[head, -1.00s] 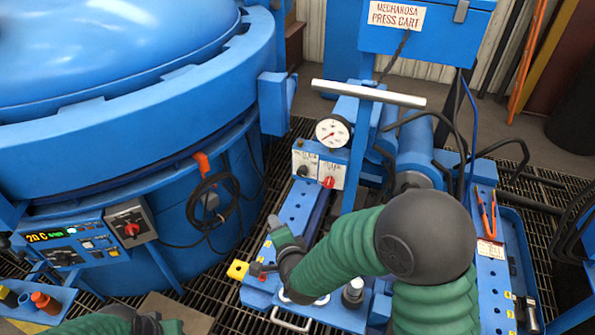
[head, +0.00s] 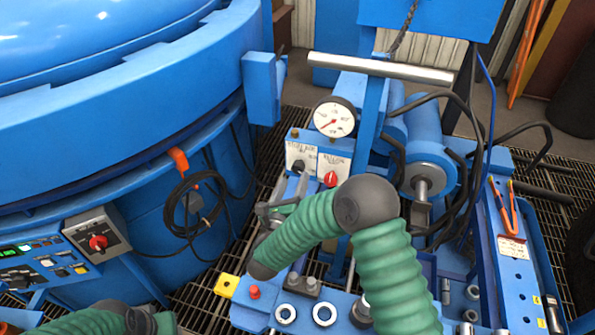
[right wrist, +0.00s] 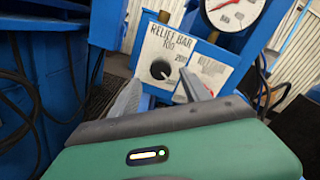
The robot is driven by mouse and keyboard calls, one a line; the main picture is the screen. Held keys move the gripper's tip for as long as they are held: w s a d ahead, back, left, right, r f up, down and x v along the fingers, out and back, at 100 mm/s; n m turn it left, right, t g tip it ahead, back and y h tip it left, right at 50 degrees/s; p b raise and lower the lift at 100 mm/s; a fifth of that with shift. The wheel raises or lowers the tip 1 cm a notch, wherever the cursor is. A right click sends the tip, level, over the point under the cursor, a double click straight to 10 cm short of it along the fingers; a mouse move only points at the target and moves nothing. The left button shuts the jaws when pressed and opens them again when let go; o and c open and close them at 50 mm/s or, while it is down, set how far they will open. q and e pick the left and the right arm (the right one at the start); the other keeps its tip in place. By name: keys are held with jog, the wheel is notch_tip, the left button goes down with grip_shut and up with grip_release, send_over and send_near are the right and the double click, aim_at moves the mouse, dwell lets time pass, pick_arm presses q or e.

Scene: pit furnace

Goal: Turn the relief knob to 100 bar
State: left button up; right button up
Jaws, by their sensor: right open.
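The black relief knob (head: 299,167) sits on a white plate (head: 301,150) on the blue press cart. In the right wrist view the knob (right wrist: 161,70) is below the label "RELIEF BAR", with "100" above it and "200" to its upper right. Its exact setting is too small to read. My right gripper (head: 282,200) is open just in front of the plate. In the right wrist view its fingers (right wrist: 162,90) stand apart on either side below the knob, not gripping it. My left gripper (head: 150,319) is partly visible at the bottom edge; its jaw state is unclear.
A red knob (head: 331,179) on a second white plate is right beside the relief plate. A round pressure gauge (head: 335,117) stands above. A yellow block (head: 227,286) and a red button (head: 254,292) are at the cart's front left. A large blue furnace (head: 120,120) fills the left.

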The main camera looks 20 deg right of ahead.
aim_at(297, 171)
jog(key=x, duration=0.5)
jog(key=shift+w, duration=0.2)
jog(key=shift+s, duration=0.1)
grip_shut()
